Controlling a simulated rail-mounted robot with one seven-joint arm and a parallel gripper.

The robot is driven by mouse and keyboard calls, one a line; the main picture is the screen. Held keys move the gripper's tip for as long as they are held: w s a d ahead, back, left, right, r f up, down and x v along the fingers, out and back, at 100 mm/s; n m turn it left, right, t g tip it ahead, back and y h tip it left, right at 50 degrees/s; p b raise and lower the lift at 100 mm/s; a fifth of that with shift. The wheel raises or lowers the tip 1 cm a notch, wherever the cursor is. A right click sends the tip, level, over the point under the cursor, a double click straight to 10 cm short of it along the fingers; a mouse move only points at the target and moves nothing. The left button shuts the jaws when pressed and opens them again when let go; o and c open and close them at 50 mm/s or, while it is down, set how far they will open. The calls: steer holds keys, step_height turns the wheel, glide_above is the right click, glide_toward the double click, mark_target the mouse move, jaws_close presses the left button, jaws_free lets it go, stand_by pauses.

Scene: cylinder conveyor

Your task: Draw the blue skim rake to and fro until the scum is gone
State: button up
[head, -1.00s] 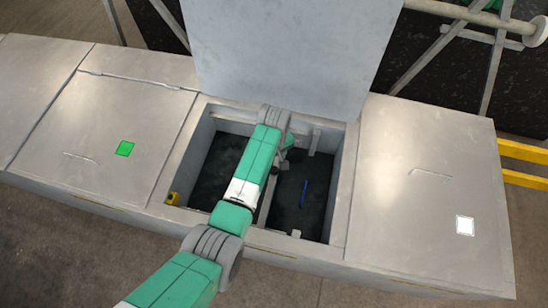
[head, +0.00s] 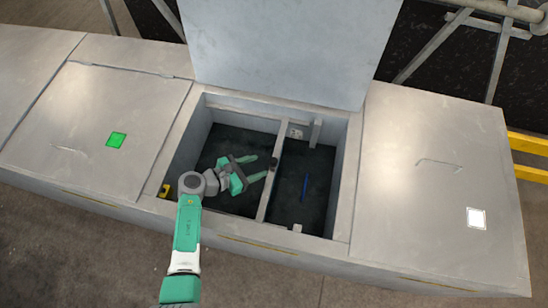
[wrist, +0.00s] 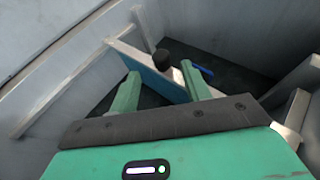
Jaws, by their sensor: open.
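An open tank (head: 343,185) holds a dark surface (head: 225,145); I cannot tell scum from liquid on it. My gripper (head: 262,165) is open and empty, left of the crossbar, pointing right.
A thin blue strip (head: 305,188) lies on the dark surface right of the crossbar. The raised lid (head: 290,50) stands behind the tank.

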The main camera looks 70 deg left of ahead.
mark_target(272, 162)
steer(key=b+x, duration=0.1)
steer(key=x, duration=0.6)
steer(key=shift+w+f+b, duration=0.15)
steer(key=shift+w+b, duration=0.1)
steer(key=shift+b, duration=0.05)
steer(key=shift+c, duration=0.2)
jaws_close()
